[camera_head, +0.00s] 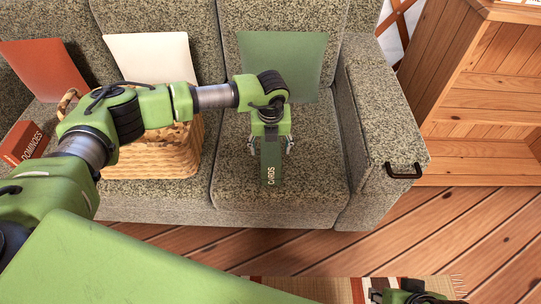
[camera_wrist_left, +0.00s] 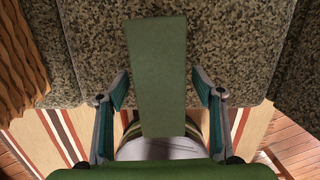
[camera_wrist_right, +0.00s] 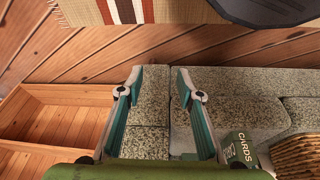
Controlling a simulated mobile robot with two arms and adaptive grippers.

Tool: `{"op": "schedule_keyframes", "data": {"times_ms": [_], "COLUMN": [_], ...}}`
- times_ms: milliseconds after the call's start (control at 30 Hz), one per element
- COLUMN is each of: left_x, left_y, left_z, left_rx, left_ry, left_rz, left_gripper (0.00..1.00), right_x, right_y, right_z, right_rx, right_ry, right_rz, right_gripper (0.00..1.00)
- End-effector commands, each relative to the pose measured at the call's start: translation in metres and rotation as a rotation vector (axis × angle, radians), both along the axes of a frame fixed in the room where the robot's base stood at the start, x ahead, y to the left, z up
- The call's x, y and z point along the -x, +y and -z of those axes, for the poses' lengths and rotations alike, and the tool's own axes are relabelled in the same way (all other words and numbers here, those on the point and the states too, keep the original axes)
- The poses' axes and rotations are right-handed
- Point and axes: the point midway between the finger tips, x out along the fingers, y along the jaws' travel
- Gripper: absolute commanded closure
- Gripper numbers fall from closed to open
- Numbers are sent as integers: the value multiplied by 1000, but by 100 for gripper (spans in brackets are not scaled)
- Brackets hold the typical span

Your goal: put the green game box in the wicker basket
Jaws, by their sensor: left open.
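The green game box (camera_head: 271,166), lettered CARDS, is on the sofa seat near its front edge. My left gripper (camera_head: 270,146) is over it, open, with a finger on either side. In the left wrist view the box (camera_wrist_left: 157,75) lies between the spread fingers, with a gap on each side. The wicker basket (camera_head: 165,160) sits on the seat to the left, partly hidden behind my left arm; its inside is mostly hidden. In the right wrist view my right gripper (camera_wrist_right: 158,85) is open and empty; the box (camera_wrist_right: 240,150) and basket (camera_wrist_right: 297,156) show at lower right.
A red dominoes box (camera_head: 23,144) is left of the basket. Orange (camera_head: 45,68), white (camera_head: 150,58) and green (camera_head: 283,62) cushions lean on the backrest. The sofa's right arm (camera_head: 385,120) carries a black handle (camera_head: 403,171). A wooden shelf (camera_head: 480,100) stands at right.

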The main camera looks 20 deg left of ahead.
Motion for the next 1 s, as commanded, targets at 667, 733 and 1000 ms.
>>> {"op": "schedule_keyframes", "data": {"times_ms": [667, 733, 1000], "left_x": [-1, -1, 17], "left_y": [0, 0, -14], "left_z": [-7, -13, -62], "left_rx": [1, 2, 4], "left_ry": [-3, -3, -4], "left_rz": [-1, -1, 8], "left_gripper": [93, 93, 93], "right_x": [0, 0, -10], "right_y": [0, 0, 2], "right_z": [-2, -3, 31], "right_rx": [0, 0, 0], "right_ry": [0, 0, 22], "right_rz": [0, 0, -1], "right_gripper": [67, 67, 67]}}
